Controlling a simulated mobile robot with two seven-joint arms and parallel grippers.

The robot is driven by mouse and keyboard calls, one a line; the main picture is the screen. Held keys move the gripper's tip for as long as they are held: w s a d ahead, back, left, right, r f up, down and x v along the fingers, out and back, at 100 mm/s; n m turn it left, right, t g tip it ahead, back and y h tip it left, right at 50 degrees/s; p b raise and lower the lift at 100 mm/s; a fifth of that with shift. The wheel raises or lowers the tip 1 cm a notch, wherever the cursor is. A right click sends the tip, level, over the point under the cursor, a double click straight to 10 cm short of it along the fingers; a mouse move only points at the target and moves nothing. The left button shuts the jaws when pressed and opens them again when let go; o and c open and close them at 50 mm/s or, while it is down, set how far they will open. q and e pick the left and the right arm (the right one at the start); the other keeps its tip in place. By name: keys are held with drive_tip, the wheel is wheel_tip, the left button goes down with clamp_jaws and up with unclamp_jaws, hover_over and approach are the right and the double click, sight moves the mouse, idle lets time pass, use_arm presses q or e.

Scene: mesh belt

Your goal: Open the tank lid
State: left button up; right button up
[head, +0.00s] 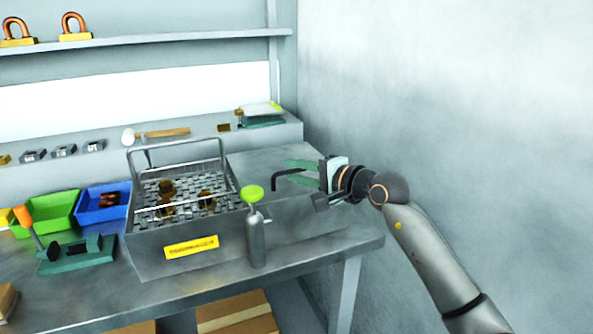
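The tank (150,262) is a grey metal box with a yellow label on its front, standing on the bench. Its left part is open, with a mesh basket inside. A flat grey lid (255,165) covers its right part and lies flat. A black bent handle (288,175) stands on the lid. My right gripper (296,172) reaches in from the right at the handle. Its teal fingers look spread, one above the handle bar; the lower finger is partly hidden. I cannot tell whether it touches the handle. My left gripper is not in view.
The wire basket (219,160) holds several brass parts, its tall handle rising left of the lid. Green (58,207) and blue bins (103,213) sit left. A wall (450,100) bounds the right.

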drive_tip(key=shift+c, duration=0.4)
clamp_jaws()
idle(0.9)
